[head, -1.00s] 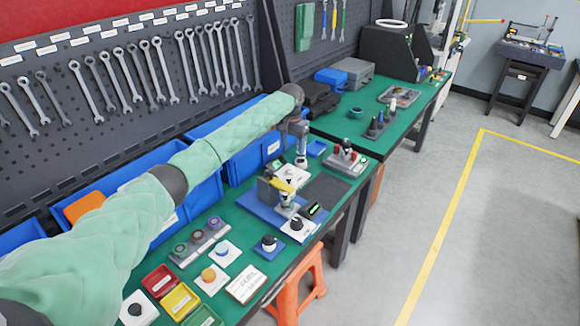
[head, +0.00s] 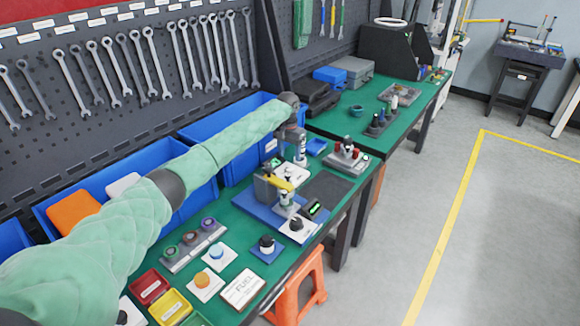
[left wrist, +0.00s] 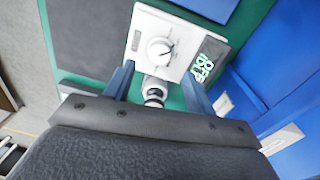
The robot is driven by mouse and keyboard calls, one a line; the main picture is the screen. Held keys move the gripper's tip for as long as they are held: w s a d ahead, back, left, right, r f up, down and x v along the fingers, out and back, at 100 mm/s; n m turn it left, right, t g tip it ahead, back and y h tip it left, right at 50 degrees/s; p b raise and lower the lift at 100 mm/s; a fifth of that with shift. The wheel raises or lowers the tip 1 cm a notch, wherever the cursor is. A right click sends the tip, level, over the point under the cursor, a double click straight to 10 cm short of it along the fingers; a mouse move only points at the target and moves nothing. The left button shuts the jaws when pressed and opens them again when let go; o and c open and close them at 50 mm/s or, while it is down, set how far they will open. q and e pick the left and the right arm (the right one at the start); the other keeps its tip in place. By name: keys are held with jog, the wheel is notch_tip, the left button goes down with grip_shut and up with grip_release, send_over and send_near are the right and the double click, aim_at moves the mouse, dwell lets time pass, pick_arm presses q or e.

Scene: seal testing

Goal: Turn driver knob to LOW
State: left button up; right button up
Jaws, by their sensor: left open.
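A white control box (head: 290,174) sits on the green table; in the left wrist view (left wrist: 143,27) it carries a round white knob (left wrist: 160,48) with a dark pointer mark. The pointer is aimed to the upper right of that picture. Green digits on its dark display (left wrist: 206,62) seem to read OFF. My left gripper (left wrist: 158,72) is open, with its blue fingers short of the knob and on either side of it. In the head view my left gripper (head: 291,138) is over the table beside the box. A silver and black cylinder (left wrist: 154,90) shows between the fingers.
A blue press base (head: 250,203) with a yellow-handled fixture stands in front. A dark mat (head: 328,190) lies to the right. Blue bins (head: 240,165) line the back. A second box with a black knob (head: 296,226) is near the front edge.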

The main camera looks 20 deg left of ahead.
aim_at(290, 168)
pick_arm(q)
jog(key=shift+d+f+p, duration=0.15)
jog(key=shift+f+p, duration=0.75)
jog(key=shift+f, duration=2.25)
pick_arm(e)
jog(key=shift+s+d+f, duration=0.15)
jog(key=shift+d+f, duration=0.05)
jog(key=shift+f, duration=0.65)
jog(key=shift+s+d+f, duration=0.15)
jog(key=shift+d+f, duration=0.1)
jog(key=shift+f, duration=0.6)
jog(key=shift+s+d+f, duration=0.15)
jog(key=shift+d+f, duration=0.05)
jog(key=shift+f, duration=0.65)
pick_arm(q)
jog(key=shift+c, duration=0.4)
jog(key=c, duration=0.9)
pick_arm(e)
jog(key=shift+s, duration=0.1)
